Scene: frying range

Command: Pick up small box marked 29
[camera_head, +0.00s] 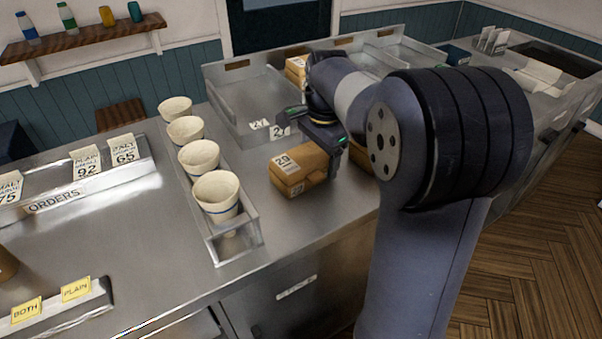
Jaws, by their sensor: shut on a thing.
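The small brown cardboard box marked 29 (313,164) is on or just above the steel counter, right of the row of paper cups. Its white label faces the front left. My gripper (322,150) is over the back right part of this box and shut on it. One finger shows at the box's right side; the other is hidden. I cannot tell whether the box's underside touches the counter.
Another brown box (361,163) is mostly hidden behind my arm. A brown box (296,66) stands in the steel trays (238,91) at the back. A rack with several cups (217,196) is close on the left. Bare counter (300,225) lies in front.

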